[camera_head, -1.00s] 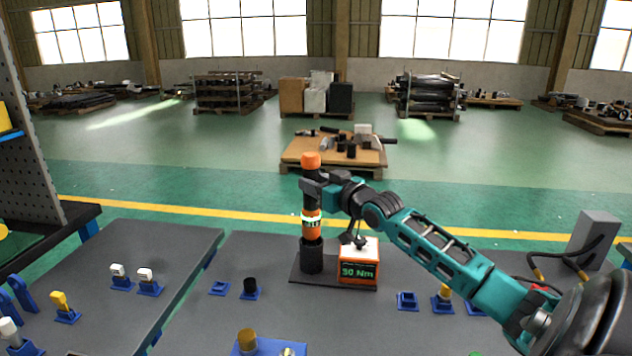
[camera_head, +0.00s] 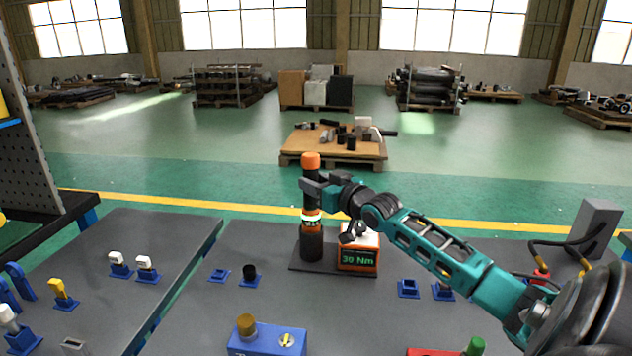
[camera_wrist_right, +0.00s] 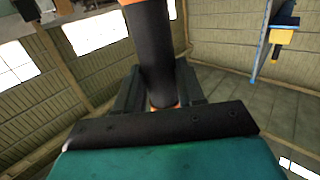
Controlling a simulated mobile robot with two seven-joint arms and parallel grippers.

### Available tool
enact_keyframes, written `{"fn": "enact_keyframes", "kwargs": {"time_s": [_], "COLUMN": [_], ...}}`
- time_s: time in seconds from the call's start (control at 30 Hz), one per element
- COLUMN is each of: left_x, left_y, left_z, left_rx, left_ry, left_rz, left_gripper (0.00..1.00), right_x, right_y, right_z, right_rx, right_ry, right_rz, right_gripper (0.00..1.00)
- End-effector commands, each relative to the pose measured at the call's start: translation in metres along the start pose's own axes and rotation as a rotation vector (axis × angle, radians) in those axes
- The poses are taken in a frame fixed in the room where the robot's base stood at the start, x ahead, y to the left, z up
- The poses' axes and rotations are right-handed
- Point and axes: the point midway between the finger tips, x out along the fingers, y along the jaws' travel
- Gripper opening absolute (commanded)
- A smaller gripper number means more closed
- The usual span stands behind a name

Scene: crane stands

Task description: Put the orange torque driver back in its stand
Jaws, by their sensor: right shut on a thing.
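The orange and black torque driver (camera_head: 311,192) stands upright in the head view, with an orange cap on top and a lit ring lower down. Its lower end is inside the black round holder (camera_head: 311,245) of the stand, and some orange shows above the rim. The stand's base plate (camera_head: 305,266) also carries an orange and white box (camera_head: 357,260) reading "30 Nm". My right gripper (camera_head: 312,187) is shut on the driver's black upper part. The right wrist view shows the dark driver shaft (camera_wrist_right: 153,50) between the fingers. My left gripper is not in view.
Small blue holders (camera_head: 408,289) stand right of the stand, and others (camera_head: 219,275) stand left. A blue box (camera_head: 266,341) is at the front. A grey post with cables (camera_head: 593,230) stands at the right. The dark tabletop (camera_head: 270,300) before the stand is bare.

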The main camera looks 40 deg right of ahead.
Motion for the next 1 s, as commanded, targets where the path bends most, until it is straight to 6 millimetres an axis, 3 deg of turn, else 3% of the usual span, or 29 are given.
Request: {"fn": "enact_keyframes", "kwargs": {"time_s": [0.37,0.4,0.7,1.0], "left_x": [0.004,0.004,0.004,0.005], "left_y": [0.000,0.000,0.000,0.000], "left_z": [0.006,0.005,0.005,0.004], "left_rx": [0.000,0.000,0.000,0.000], "left_ry": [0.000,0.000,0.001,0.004], "left_rz": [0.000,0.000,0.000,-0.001], "left_gripper": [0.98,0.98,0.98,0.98], "right_x": [0.001,0.001,0.001,0.001], "right_y": [0.001,0.001,0.000,0.000], "right_z": [0.009,0.008,0.011,0.016], "right_rx": [-0.001,-0.001,0.000,0.001], "right_ry": [0.011,0.012,0.004,-0.008], "right_rz": [0.001,0.000,0.000,0.001], "right_gripper": [0.00,0.41,0.68,0.68]}}
